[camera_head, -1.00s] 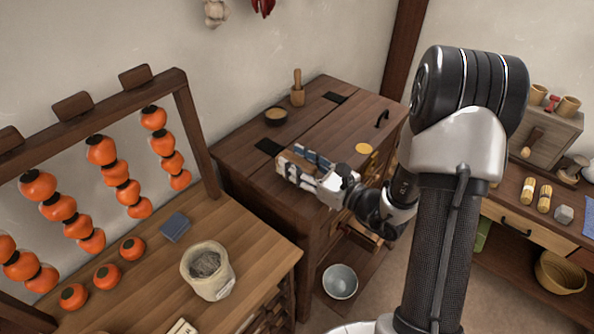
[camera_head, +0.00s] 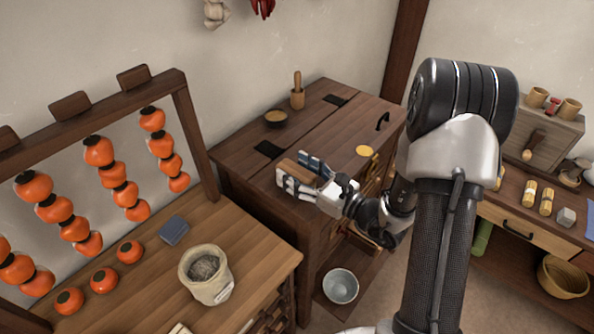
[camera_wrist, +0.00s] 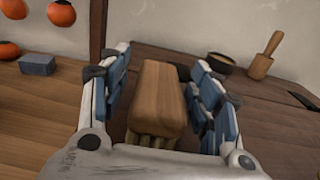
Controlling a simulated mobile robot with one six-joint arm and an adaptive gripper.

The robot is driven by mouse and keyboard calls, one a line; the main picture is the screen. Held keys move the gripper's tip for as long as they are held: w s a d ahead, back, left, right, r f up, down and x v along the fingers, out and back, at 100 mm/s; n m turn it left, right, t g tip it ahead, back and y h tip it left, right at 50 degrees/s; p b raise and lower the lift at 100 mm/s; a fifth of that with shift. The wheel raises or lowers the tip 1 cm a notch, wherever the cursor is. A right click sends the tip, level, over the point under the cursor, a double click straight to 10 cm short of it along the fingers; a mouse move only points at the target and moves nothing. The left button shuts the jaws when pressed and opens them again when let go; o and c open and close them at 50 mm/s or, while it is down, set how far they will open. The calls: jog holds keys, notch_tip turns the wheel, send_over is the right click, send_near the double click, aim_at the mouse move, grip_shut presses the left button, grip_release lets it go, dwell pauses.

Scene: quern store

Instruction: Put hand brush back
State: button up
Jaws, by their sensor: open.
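The hand brush (camera_wrist: 157,95) appears as a wooden block with pale bristles below it, between my fingers in the wrist view. In the head view, its brown top (camera_head: 294,171) shows over the near part of the dark wooden chest (camera_head: 245,170). My gripper (camera_head: 306,174) is open, with one blue-padded finger on each side of the brush; it also shows in the wrist view (camera_wrist: 160,90). Gaps show beside the block in the wrist view. The bristle ends are hidden by my gripper, so I cannot tell whether they touch the chest.
A yellow disc (camera_head: 364,151) lies right of my gripper. A cloth sack (camera_head: 206,272) and blue block (camera_head: 174,230) sit on the left bench, below persimmon strings. A grey bowl (camera_head: 340,285) is lower down.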

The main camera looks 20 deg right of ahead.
jog(key=shift+r, duration=0.15)
jog(key=shift+s+d, duration=0.2)
jog(key=shift+d, duration=0.05)
jog(key=p+v, duration=0.2)
jog(key=v, duration=0.9)
jog(key=s+a+r+n+g+y, duration=0.1)
jog(key=s+a+r+n+g, duration=0.2)
jog(key=s+a+n+g, duration=0.4)
jog(key=s+a+r+n+g+y, duration=0.1)
jog(key=s+a+r+n+g, duration=0.3)
jog(key=s+a+n+g, duration=0.35)
jog(key=s+d+n+h, duration=0.1)
jog(key=s+n+h, duration=0.3)
jog(key=n+h, duration=0.4)
jog(key=d+r+n+t+h, duration=0.4)
jog(key=d+r+n, duration=0.2)
jog(key=shift+d+t+h, duration=0.25)
jog(key=shift+t+h, duration=0.05)
jog(key=shift+t, duration=0.05)
